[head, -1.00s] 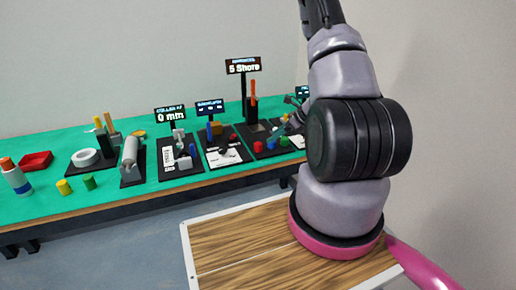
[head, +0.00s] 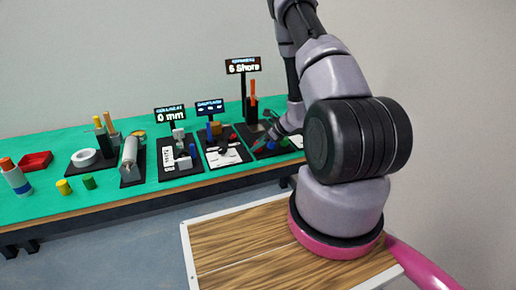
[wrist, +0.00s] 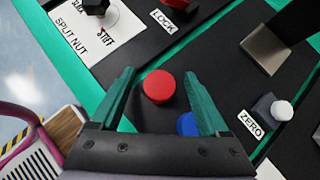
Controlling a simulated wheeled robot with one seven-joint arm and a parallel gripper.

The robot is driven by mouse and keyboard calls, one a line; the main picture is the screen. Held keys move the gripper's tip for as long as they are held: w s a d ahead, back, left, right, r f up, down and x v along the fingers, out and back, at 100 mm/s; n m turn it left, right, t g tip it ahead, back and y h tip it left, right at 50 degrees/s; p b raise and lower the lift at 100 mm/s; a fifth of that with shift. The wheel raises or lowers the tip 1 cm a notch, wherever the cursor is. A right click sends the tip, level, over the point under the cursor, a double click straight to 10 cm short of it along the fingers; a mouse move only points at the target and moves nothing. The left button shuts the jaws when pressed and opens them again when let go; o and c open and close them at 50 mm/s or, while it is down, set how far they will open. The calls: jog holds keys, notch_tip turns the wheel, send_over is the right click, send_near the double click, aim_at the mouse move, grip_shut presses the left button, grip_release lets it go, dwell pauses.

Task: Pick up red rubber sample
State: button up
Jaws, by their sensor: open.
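The red rubber sample (wrist: 158,87) is a short round red cylinder standing upright on a black board in the wrist view. My gripper (wrist: 159,76) is open, with one teal finger on each side of the sample in that view. No contact shows, and I cannot tell the exact height of the fingertips over the board. In the head view my gripper (head: 275,141) is low over the right part of the bench, and the sample is a small red patch (head: 258,148) beside it.
A blue cylinder (wrist: 187,124) stands close to the sample, partly hidden by the right finger. A metal block (wrist: 265,48) and a white knob by the ZERO label (wrist: 281,111) lie to the right. A red knob by LOCK (wrist: 178,4) is beyond. Instruments cover the green bench (head: 120,196).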

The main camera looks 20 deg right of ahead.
grip_shut()
